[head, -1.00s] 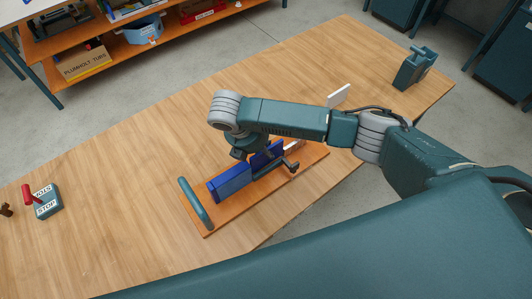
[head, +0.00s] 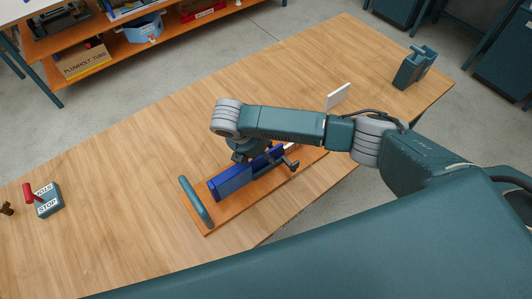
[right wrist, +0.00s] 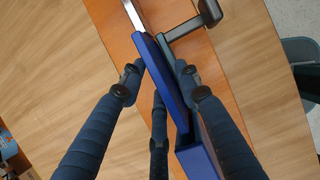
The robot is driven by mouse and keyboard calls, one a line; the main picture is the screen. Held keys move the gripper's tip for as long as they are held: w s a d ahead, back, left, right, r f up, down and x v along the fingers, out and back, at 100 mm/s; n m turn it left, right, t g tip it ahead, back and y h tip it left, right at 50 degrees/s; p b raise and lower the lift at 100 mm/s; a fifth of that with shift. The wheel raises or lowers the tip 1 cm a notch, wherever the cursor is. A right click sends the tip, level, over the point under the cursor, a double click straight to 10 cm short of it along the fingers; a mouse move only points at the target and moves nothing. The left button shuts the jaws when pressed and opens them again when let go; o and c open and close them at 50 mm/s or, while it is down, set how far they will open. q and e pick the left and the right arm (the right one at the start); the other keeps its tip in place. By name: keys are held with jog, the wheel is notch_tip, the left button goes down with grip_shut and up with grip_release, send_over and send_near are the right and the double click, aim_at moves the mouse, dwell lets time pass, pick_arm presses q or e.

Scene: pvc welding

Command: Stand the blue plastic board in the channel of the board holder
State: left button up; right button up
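The board holder is an orange base (head: 208,226) on the table, with a teal handle (head: 196,203) at its left end and a long blue block (head: 230,181) along it. The blue plastic board (head: 275,152) is on edge above the base, in line with the block; it also shows in the right wrist view (right wrist: 166,84). My right gripper (right wrist: 161,68) is shut on the board, with fingers on both faces. The board's lower edge and the channel are hidden, so I cannot tell whether it touches bottom. My left gripper is not in view.
A dark clamp with a handle (head: 291,164) stands beside the board on the base. A white plate (head: 338,97) stands behind my right arm. A teal fixture (head: 413,69) is at the far right, a stop box (head: 46,204) at left. The table's left half is largely clear.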

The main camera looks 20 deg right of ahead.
jog(key=b+v, duration=0.1)
jog(key=v, duration=1.1)
jog(key=shift+r, duration=0.2)
jog(key=shift+f, duration=0.1)
